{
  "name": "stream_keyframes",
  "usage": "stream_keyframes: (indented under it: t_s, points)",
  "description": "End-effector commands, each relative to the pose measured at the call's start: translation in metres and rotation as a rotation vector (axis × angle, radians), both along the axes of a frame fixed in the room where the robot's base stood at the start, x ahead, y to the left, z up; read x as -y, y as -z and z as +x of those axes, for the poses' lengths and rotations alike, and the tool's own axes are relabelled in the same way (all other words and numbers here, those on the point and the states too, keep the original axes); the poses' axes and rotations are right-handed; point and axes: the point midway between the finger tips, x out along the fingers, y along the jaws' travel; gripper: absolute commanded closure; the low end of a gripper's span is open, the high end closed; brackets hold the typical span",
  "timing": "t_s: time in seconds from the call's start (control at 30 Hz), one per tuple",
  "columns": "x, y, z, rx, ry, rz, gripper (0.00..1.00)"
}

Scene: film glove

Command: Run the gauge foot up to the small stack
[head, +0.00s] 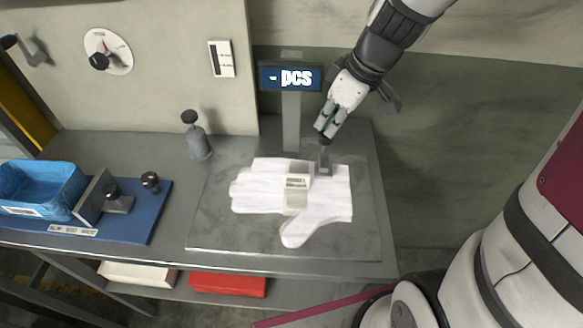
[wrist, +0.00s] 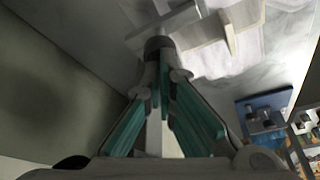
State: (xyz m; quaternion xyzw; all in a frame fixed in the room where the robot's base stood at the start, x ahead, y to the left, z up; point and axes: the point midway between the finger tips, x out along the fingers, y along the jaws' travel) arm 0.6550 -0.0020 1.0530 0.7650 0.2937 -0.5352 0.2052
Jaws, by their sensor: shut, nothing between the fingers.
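A stack of white gloves (head: 265,187) lies flat on the grey plate of the bench, with a pale band (head: 296,198) around its middle; it also shows in the wrist view (wrist: 215,60). A small dark upright piece with a flat foot (head: 324,168), which looks like the gauge foot, stands at the far right edge of the gloves. In the wrist view its dark knob (wrist: 158,46) and pale bar (wrist: 170,20) lie just beyond my fingertips. My gripper (head: 327,132) is shut and empty, pointing down just above that piece. I cannot tell whether they touch.
A post with a display reading "- pcs" (head: 290,77) stands behind the gloves. A grey knobbed weight (head: 198,142) stands to the left. A blue bin (head: 42,182) and a blue board (head: 150,215) with a grey upright plate lie farther left. The front plate is clear.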

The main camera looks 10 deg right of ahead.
Motion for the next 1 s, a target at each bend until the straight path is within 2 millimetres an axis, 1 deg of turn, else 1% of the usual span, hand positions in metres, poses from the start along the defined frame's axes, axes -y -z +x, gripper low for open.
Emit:
stream_keyframes:
  t_s: [1.0]
  points:
    - [0.0, 0.03, 0.002, 0.001, 0.0, -0.001, 1.0]
